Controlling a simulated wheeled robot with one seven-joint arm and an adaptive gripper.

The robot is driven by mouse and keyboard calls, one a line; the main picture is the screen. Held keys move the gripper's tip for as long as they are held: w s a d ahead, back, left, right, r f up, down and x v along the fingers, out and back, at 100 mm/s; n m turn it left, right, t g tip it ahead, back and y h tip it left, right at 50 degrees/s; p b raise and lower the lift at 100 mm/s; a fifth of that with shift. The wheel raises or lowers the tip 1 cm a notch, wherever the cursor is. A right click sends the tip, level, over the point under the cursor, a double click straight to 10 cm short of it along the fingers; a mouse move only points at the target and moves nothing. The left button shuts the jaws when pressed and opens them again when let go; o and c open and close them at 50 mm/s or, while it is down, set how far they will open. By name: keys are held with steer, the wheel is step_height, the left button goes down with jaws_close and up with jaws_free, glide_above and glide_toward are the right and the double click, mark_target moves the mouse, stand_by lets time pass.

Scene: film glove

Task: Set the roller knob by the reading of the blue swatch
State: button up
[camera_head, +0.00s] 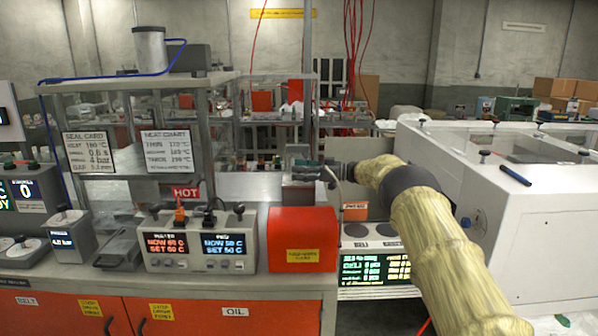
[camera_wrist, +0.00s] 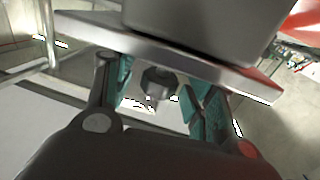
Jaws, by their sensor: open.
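My gripper (camera_head: 303,168) is at the end of my outstretched arm, above the red box with a yellow label. In the wrist view its teal-padded fingers (camera_wrist: 160,95) stand apart. A dark knob-like part (camera_wrist: 157,83) shows between or behind them; I cannot tell whether it touches the pads or whether it is the roller knob. A grey control box (camera_head: 201,243) has an orange display reading about 60 C and a blue display reading about 50 C, with black knobs on top. I cannot make out a blue swatch for certain.
The red box (camera_head: 303,239) stands right of the control box. Two printed cards, a seal card (camera_head: 90,152) and a heat chart (camera_head: 168,151), hang at the left shelf. A metal post (camera_head: 307,70) rises close to my gripper. A white machine (camera_head: 540,235) fills the right.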

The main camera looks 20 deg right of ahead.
steer(key=v, duration=1.1)
steer(key=shift+d, duration=0.3)
steer(key=shift+s, duration=0.15)
